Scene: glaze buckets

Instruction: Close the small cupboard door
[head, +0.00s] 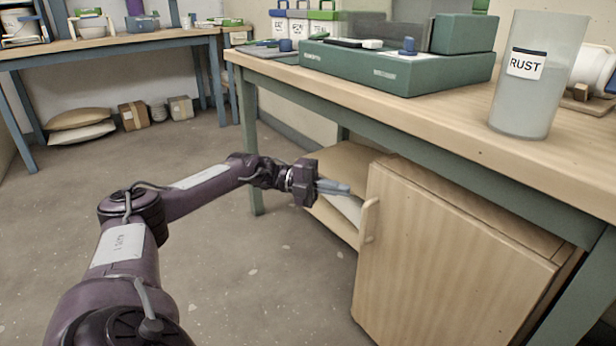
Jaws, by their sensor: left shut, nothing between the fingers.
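The small cupboard (340,160) stands under the workbench, and its pale wooden door (445,265) looks swung out, partly open. The door's handle (368,220) is on its left edge. Left of the door, part of the cupboard's inside or shelf shows; the rest is hidden behind the door. My left gripper (340,188) is shut and empty. Its grey fingertips point right, just left of the door's upper left edge and a little above the handle. I cannot tell whether they touch the door. My right gripper is out of view.
The workbench top (450,125) overhangs the cupboard. It carries a green case (400,72) and a jar labelled RUST (530,95). A second bench (110,42) stands at the back left, with sacks (80,125) and boxes below. The floor at left is clear.

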